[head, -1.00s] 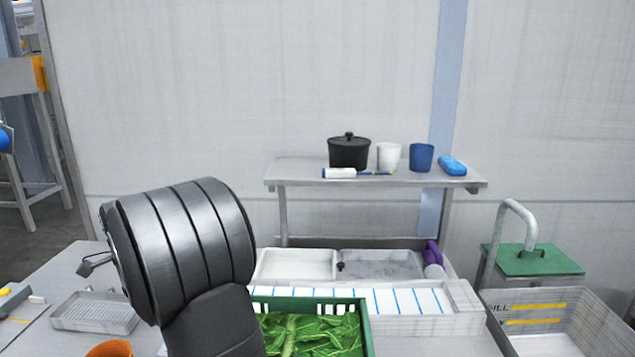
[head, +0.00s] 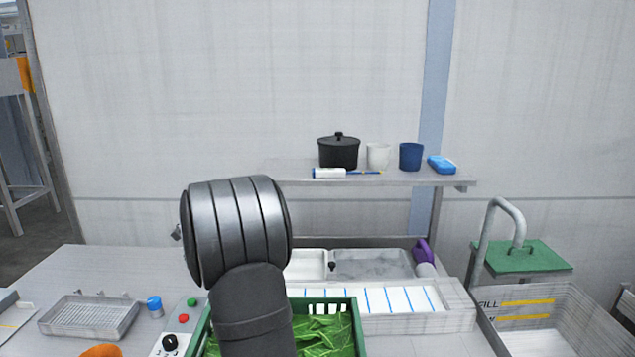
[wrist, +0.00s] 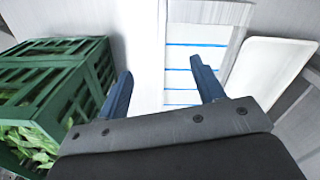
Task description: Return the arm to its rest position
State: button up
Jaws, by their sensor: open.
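My gripper (wrist: 160,88) shows in the wrist view with its two blue fingers apart and nothing between them. Beyond the fingers lies a white board with blue lines (wrist: 193,60); the same board shows in the head view (head: 402,299). The green crate of leafy greens (wrist: 48,75) is to the left of the fingers, apart from them. In the head view my dark arm stands in front of the crate (head: 361,330) and hides part of it; the gripper itself is out of sight there.
A white tray (wrist: 262,75) is right of the fingers. A shelf (head: 300,176) at the back holds a black pot (head: 338,152), cups and a blue sponge (head: 441,165). A wire-like grey tray (head: 90,316) and a control box with buttons (head: 172,342) are at left. A large bin (head: 560,312) stands at right.

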jog(key=w+d+m, duration=0.3)
jog(key=w+d, duration=0.2)
jog(key=d, duration=0.6)
jog(key=shift+w+d+f, duration=0.15)
jog(key=shift+w+f, duration=0.05)
jog(key=shift+f, duration=0.15)
jog(key=s+a+n, duration=0.2)
jog(key=s+a, duration=0.3)
jog(key=a, duration=0.4)
jog(key=s+a+r+n, duration=0.1)
jog(key=s+a+n, duration=0.2)
jog(key=a, duration=0.6)
jog(key=shift+s, duration=1.15)
jog(key=shift+d+r, duration=0.1)
